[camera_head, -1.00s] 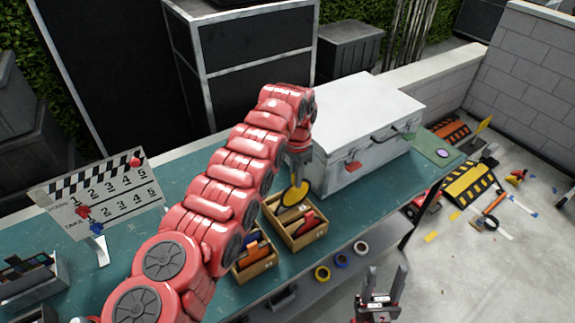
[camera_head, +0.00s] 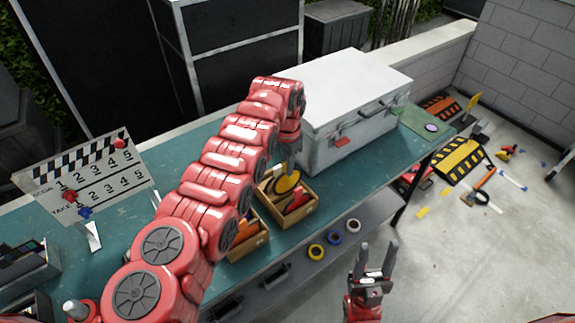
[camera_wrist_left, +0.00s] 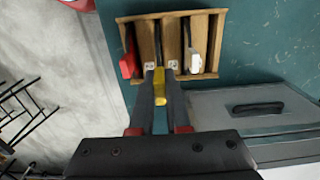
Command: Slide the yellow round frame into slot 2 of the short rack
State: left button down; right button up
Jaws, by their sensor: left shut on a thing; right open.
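My left gripper (camera_head: 289,166) is shut on the yellow round frame (camera_head: 286,183). It holds the frame over the back part of a wooden rack (camera_head: 298,219); whether the frame's lower edge is inside a slot is unclear. In the left wrist view, the frame (camera_wrist_left: 159,86) shows edge-on between the fingertips, at the rack's near side (camera_wrist_left: 221,27). A red item (camera_wrist_left: 129,62) sits in the rack's left slot and a white-handled item (camera_wrist_left: 193,58) in a right one. My right gripper (camera_head: 377,262) is open and empty, in front of the bench.
A second wooden rack (camera_head: 249,247) with orange and blue items stands to the left, partly behind my arm. A large white case (camera_head: 350,85) stands close behind the right rack. A clapperboard (camera_head: 85,185) stands at left. Tape rolls (camera_head: 316,252) lie on the lower shelf.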

pick_arm(q)
jog(key=shift+b, duration=0.3)
dwell(0.4)
jog(key=shift+f+b, duration=0.1)
jog(key=shift+b, duration=0.2)
jog(key=shift+f+b, duration=0.4)
jog(key=shift+f, duration=0.3)
dwell(0.6)
jog(key=b, duration=0.4)
send_over(287, 192)
jog(key=shift+w+f, duration=0.15)
jog(key=shift+f, duration=2.35)
jog(key=c, duration=0.8)
grip_release()
jog(key=shift+r, duration=0.15)
